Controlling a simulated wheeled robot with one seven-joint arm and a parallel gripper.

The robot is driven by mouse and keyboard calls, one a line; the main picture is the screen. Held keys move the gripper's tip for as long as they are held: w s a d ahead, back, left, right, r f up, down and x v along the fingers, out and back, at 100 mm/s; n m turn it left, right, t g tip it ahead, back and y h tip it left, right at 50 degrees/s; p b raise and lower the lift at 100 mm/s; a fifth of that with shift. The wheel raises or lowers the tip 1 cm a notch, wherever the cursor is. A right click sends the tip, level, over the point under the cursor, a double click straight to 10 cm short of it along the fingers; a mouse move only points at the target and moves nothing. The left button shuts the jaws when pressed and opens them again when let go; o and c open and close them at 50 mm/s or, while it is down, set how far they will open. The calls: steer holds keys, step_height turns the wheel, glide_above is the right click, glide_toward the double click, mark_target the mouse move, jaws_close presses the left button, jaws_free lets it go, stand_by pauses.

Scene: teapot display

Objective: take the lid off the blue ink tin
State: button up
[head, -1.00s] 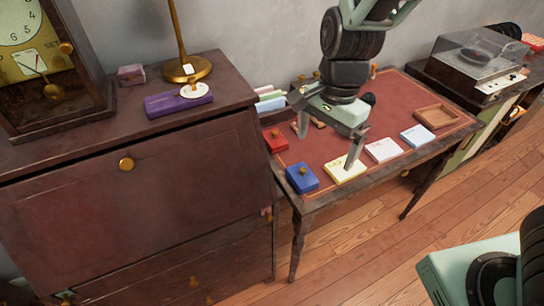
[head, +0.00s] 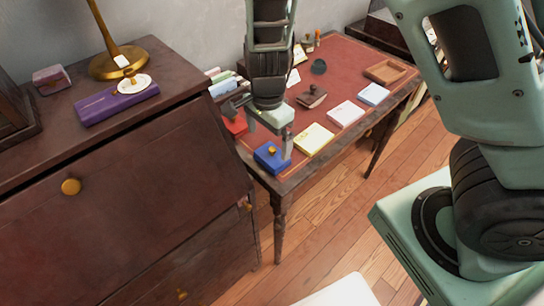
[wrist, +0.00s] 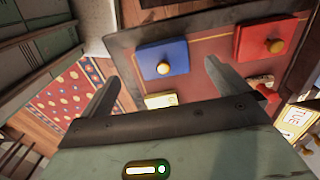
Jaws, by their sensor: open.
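The blue ink tin (head: 265,160) sits at the near left corner of the red-topped desk, with a gold knob (head: 272,150) on its blue lid. My gripper (head: 269,140) is over it, pointing down with its fingers apart and empty. One finger partly hides the tin's right side in the head view. In the wrist view the blue tin (wrist: 152,52) shows beyond the open gripper (wrist: 161,74), and its knob (wrist: 163,68) appears between the two fingertips. The fingers look clear of the knob; the exact height is hard to tell.
Pale yellow (head: 314,139), white (head: 346,113) and light blue (head: 374,94) items line the desk's front edge. A wooden tray (head: 385,72) lies farther right. The dark cabinet (head: 130,180) rises at left.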

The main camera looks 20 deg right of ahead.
mark_target(269, 157)
steer(key=shift+w+d+f+b, duration=0.1)
steer(key=shift+f+b, duration=0.2)
steer(key=shift+f, duration=1.25)
steer(key=shift+w+d+f+b, duration=0.1)
steer(key=shift+f+b, duration=0.2)
steer(key=shift+f, duration=1.2)
steer(key=c, duration=1)
